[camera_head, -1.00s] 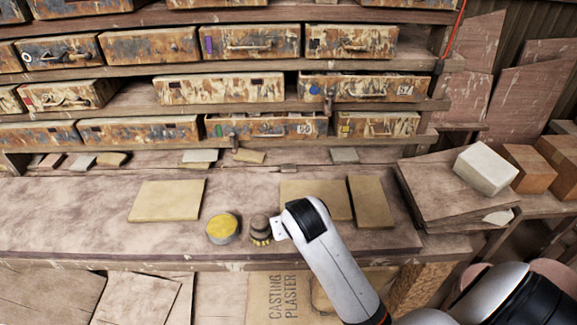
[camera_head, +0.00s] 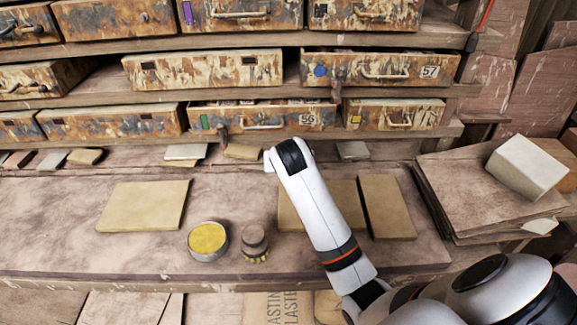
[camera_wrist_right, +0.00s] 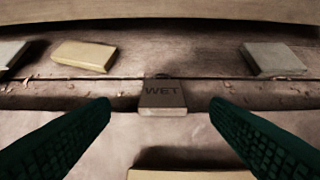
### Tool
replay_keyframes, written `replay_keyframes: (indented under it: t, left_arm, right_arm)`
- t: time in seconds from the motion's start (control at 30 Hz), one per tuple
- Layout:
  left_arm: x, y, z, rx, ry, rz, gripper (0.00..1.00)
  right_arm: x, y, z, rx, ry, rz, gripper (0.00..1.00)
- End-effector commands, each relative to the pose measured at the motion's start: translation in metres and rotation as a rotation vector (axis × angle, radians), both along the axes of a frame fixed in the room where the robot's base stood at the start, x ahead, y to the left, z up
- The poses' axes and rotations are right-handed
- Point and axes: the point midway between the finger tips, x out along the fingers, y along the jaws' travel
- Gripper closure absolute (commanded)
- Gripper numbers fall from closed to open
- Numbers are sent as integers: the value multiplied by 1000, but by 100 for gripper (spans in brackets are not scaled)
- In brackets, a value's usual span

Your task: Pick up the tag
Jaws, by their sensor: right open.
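The tag, a small grey-brown block marked WET (camera_wrist_right: 162,93), lies near the back of the bench in the right wrist view. It sits near a dark seam in the wood, centred ahead of my right gripper (camera_wrist_right: 160,108). The two dark ribbed fingers are wide apart, one on each side of it, with nothing between their tips that I can see them touching. In the head view my right wrist (camera_head: 293,158) is over the back of the bench and hides the tag and the fingers. My left gripper is not in view.
A tan tile (camera_wrist_right: 83,55) and a grey tile (camera_wrist_right: 273,58) flank the tag further back. Shelves of drawers (camera_head: 262,116) overhang behind.

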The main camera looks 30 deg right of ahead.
Motion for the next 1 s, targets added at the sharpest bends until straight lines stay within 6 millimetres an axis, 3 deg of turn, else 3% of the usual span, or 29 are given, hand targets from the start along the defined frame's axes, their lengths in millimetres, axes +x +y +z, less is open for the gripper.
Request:
replay_keyframes:
  t: [0.5, 0.77, 0.87, 1.0]
  left_arm:
    - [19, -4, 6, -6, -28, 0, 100]
    - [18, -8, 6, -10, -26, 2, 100]
    - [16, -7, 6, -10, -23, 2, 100]
    - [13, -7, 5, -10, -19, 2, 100]
  right_arm:
    - [32, -23, -42, 0, 1, 1, 29]
    - [35, -25, -45, 0, -1, 2, 29]
    - [35, -25, -45, 1, 0, 2, 41]
    - [35, -24, -45, 1, 0, 2, 63]
